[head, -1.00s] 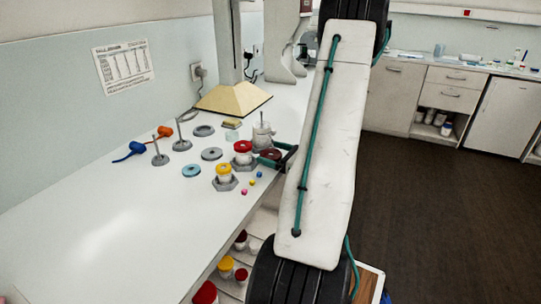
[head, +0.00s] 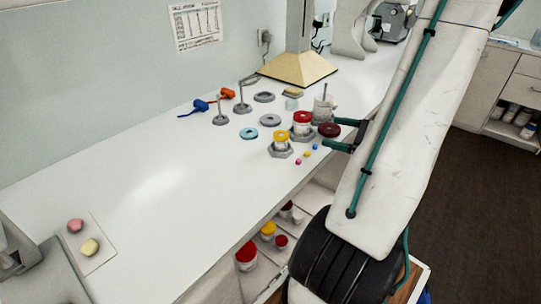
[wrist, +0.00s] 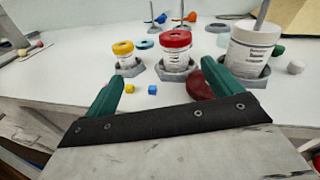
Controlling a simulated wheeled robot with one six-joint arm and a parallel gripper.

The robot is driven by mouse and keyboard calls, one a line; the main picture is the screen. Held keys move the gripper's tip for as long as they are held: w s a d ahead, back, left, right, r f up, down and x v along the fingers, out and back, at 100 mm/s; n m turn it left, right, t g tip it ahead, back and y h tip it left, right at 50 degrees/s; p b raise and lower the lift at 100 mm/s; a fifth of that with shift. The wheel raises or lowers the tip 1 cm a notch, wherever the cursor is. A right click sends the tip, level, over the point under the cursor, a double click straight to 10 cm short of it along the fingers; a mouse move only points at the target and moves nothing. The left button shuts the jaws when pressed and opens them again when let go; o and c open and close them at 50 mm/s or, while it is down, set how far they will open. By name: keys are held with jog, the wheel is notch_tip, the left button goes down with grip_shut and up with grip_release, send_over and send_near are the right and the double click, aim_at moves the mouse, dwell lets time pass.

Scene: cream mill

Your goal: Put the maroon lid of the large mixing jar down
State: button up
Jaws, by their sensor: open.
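The maroon lid (head: 329,130) lies on the white bench, just in front of the large mixing jar (head: 323,108), a white jar with a rod standing up from it. My gripper (head: 336,133) is open, with its green fingers close to the lid at the bench's front edge. In the wrist view my gripper (wrist: 160,74) has its fingers wide apart. There the lid (wrist: 198,90) shows beside the right finger, which partly hides it. The mixing jar (wrist: 252,48) stands uncovered in a grey holder behind that finger.
A red-lidded jar (head: 302,118) and a yellow-lidded jar (head: 281,138) stand in grey holders left of the lid. Small coloured cubes (head: 306,154) lie near the edge. Grey rings, rod stands and a yellow hood (head: 298,68) are farther back. The bench's left part is mostly clear.

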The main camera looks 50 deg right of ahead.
jog(key=w+a+r+n+g+y, duration=0.25)
jog(key=a+n+g, duration=0.2)
jog(key=a, duration=0.35)
jog(key=w+a+r+n+g+y, duration=0.1)
jog(key=a+r+n+g, duration=0.25)
jog(key=a+n, duration=0.4)
jog(key=w+a+r+n+g+y, duration=0.2)
jog(key=a+n+g, duration=0.25)
jog(key=a, duration=0.55)
jog(key=s+a+r+n+g+h, duration=0.2)
jog(key=s+a+r+n+h, duration=0.3)
jog(key=s+a+n+h, duration=0.5)
jog(key=shift+n, duration=2.45)
jog(key=shift+g, duration=0.25)
